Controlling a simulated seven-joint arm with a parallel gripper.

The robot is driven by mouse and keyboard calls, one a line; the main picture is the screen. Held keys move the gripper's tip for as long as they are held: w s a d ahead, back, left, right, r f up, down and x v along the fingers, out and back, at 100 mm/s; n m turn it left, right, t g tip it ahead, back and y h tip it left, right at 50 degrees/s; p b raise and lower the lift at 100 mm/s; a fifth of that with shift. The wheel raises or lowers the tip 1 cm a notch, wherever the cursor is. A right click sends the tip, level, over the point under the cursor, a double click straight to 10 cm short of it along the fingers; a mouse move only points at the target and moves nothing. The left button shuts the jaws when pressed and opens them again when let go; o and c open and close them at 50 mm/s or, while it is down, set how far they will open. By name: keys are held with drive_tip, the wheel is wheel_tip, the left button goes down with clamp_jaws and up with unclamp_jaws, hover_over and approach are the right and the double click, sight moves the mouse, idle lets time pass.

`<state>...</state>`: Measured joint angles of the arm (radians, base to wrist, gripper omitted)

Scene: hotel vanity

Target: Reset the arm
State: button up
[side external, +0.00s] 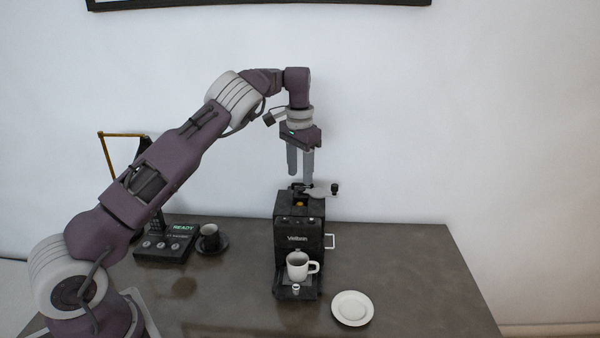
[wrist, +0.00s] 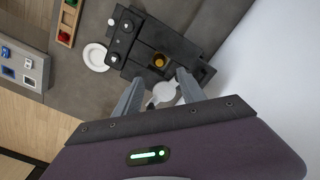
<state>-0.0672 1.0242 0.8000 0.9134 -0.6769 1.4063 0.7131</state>
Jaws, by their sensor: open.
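My gripper (side external: 300,172) is open and empty, pointing down just above the top of a black coffee machine (side external: 299,238). In the wrist view the fingers (wrist: 155,88) are spread apart over the machine (wrist: 133,45). A white cup (side external: 297,266) stands upright at the machine's front, under the spout area. I cannot tell whether the fingers touch the lid.
A white saucer (side external: 352,308) lies right of the machine. A wooden tray with coloured items (wrist: 68,22) shows in the wrist view. The counter's right side is clear.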

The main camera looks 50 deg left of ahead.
drive_tip(key=s+d+r+n+t+h, duration=0.1)
drive_tip(key=s+d+r, duration=0.4)
drive_tip(key=s+r, duration=0.3)
drive_tip(key=s+d+r+n+t+h, duration=0.1)
drive_tip(key=s+d+r+t, duration=0.1)
drive_tip(key=s+d+r, duration=0.45)
drive_tip(key=s+d+t+y, duration=0.1)
drive_tip(key=s+d, duration=0.2)
drive_tip(key=s, duration=0.9)
drive_tip(key=s+d+f+m+t+y, duration=0.1)
drive_tip(key=s+d, duration=0.3)
drive_tip(key=s, duration=0.7)
drive_tip(key=shift+s+d+f+m, duration=0.15)
drive_tip(key=shift+s+d+m, duration=0.1)
drive_tip(key=shift+s+m, duration=0.1)
